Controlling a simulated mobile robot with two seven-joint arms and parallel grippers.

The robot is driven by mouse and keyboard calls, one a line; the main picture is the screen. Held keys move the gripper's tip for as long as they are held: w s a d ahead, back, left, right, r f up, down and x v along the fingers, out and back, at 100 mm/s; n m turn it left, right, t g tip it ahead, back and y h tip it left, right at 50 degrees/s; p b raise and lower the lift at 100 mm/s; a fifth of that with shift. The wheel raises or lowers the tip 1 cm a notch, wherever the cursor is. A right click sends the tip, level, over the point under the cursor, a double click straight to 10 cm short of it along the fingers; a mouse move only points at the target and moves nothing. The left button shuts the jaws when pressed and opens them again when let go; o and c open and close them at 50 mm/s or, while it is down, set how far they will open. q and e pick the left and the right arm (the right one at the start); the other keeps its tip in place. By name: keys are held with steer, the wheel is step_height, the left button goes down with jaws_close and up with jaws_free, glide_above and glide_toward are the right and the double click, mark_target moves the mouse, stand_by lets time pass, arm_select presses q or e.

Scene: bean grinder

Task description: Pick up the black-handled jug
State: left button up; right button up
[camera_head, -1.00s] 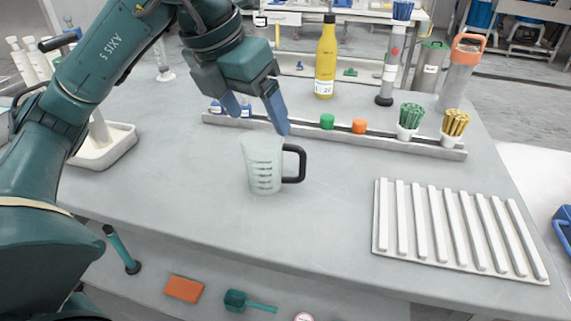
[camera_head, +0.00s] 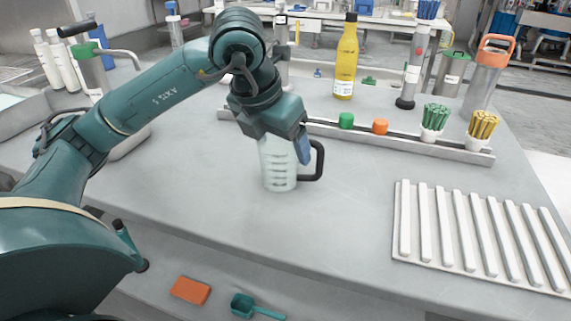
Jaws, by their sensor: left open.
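The clear jug (camera_head: 278,172) with measuring marks and a black handle (camera_head: 319,161) stands upright on the grey table. Its handle points right. My left gripper (camera_head: 288,150) is over the top of the jug, pointing down, and is open. One blue finger shows between the jug's body and its handle. The other finger is hidden, and so is the jug's rim. I cannot tell whether the finger touches the jug. My right gripper is not in view.
A grey rail behind the jug holds a green cap (camera_head: 346,120), an orange cap (camera_head: 380,126) and cups of green (camera_head: 435,118) and yellow sticks (camera_head: 483,125). A yellow bottle (camera_head: 346,62) stands farther back. A white ribbed rack (camera_head: 480,232) lies at right. The table in front of the jug is clear.

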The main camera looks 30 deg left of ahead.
arm_select(q)
steer(key=shift+w+f, duration=0.25)
steer(key=shift+f, duration=0.2)
steer(key=c, duration=0.8)
steer(key=shift+r, duration=0.15)
